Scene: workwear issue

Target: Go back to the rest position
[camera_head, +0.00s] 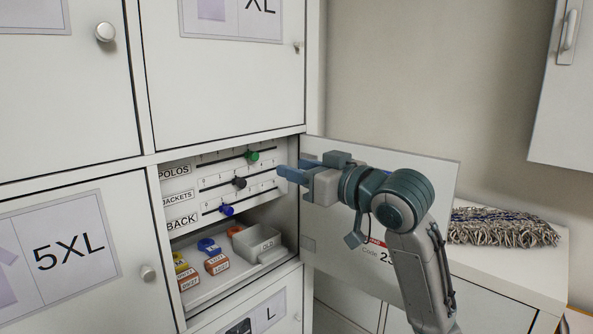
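My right gripper (296,170) is in front of the open cabinet door, at the right edge of the open compartment. Its two blue-grey fingers point left and stand apart, with nothing seen between them. My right arm comes up from the lower right. My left gripper is not in view. The open compartment holds a panel with three sliders: a green knob (252,156), a black knob (239,183) and a blue knob (226,210). The gripper is apart from the knobs.
The open door (432,168) stands behind my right arm. Below the sliders, a shelf holds a grey bin (258,245) and several small labelled coloured items (215,263). Closed locker doors surround the compartment. A fringed mop head (500,228) lies on a white cabinet at right.

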